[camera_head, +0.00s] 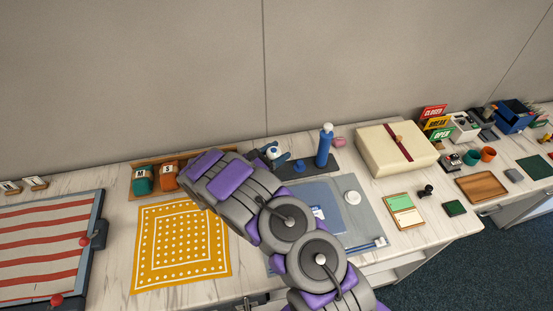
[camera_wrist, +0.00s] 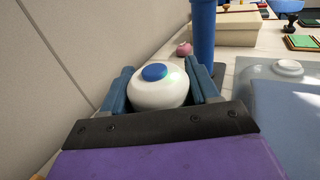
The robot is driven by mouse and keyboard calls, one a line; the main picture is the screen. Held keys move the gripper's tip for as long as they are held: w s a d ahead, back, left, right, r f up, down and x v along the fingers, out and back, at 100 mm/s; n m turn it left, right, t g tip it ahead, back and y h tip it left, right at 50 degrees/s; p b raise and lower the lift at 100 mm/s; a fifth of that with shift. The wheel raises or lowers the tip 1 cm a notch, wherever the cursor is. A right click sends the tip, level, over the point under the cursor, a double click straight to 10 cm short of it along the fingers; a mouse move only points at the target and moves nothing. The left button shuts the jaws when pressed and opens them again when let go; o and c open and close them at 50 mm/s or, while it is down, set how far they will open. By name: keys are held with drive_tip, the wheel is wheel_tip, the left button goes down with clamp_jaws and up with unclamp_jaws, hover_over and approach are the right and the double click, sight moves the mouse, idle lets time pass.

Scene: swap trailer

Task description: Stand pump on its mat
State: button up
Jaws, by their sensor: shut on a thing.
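A white, rounded thing with a blue disc on it, apparently the pump (camera_wrist: 158,92), sits between the blue fingers of my gripper (camera_wrist: 160,88). In the head view my gripper (camera_head: 272,154) is shut on this pump near the back wall, at the left end of the dark mat (camera_head: 318,167). A tall blue bottle with a white top (camera_head: 325,145) stands upright on that mat, right of my gripper. A small blue piece (camera_head: 299,166) is also on the mat. The underside of the pump is hidden, so I cannot tell whether it touches anything.
A pink piece (camera_head: 339,141) lies behind the bottle. A cream box with a red band (camera_head: 397,148) stands to the right. In front are a grey-blue mat (camera_head: 359,222) and a white round dish (camera_head: 352,197). A yellow dotted cloth (camera_head: 181,246) lies to the left.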

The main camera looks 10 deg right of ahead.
drive_tip(key=f, duration=0.2)
drive_tip(key=f+b, duration=0.1)
drive_tip(key=shift+w+a+f, duration=0.2)
drive_tip(key=shift+a, duration=0.1)
drive_tip(key=shift+d, duration=0.1)
drive_tip(key=shift+d+f, duration=0.1)
drive_tip(key=shift+f, duration=0.5)
drive_tip(key=shift+f, duration=0.1)
drive_tip(key=o, duration=1.4)
drive_tip(key=shift+c, duration=0.2)
